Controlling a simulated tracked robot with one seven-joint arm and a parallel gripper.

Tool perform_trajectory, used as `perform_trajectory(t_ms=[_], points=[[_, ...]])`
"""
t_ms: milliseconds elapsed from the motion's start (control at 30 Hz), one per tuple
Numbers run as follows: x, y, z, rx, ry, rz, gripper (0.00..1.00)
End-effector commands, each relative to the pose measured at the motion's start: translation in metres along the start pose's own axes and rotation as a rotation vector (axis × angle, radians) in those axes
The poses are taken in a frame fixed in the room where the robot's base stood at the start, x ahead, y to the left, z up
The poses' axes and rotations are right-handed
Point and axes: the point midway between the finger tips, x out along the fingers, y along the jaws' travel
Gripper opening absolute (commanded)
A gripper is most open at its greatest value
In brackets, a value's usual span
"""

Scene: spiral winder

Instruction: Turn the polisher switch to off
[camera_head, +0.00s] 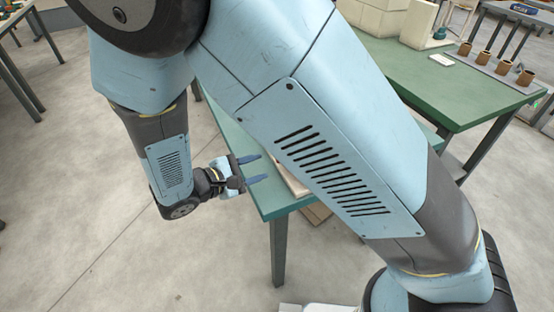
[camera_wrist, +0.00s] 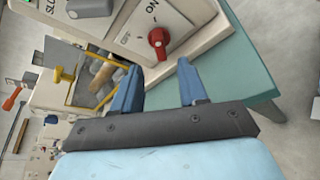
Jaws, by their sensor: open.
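The polisher switch is a red knob (camera_wrist: 158,38) on a pale, tilted control panel (camera_wrist: 190,15). In the wrist view, "ON" is printed above it and "OFF" to its left. I cannot tell clearly which label the knob points to. My gripper (camera_wrist: 158,76) is open and empty, its two blue fingers apart, with the knob beyond the gap between their tips. In the head view my gripper (camera_head: 258,169) is at the near left edge of the green table (camera_head: 262,198). There my own arm hides the switch and most of the panel.
A grey knob (camera_wrist: 90,7) with a partly cut-off label sits left on the panel. A yellow-framed opening (camera_wrist: 100,75) shows rounded pieces inside. Concrete floor is clear left of the table.

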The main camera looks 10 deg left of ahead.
Motion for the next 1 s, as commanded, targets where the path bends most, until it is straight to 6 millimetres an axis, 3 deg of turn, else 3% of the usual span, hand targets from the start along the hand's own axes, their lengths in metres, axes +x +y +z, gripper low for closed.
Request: perform_trajectory(t_ms=[200, 433, 900, 1000], points=[[0.038, 0.0, 0.0, -0.001, -0.001, 0.0, 0.43], [0.068, 0.0, 0.0, -0.002, 0.0, 0.001, 0.43], [0.079, 0.0, -0.001, 0.0, 0.003, 0.001, 0.43], [0.079, 0.0, -0.001, 0.0, 0.002, 0.001, 0.34]])
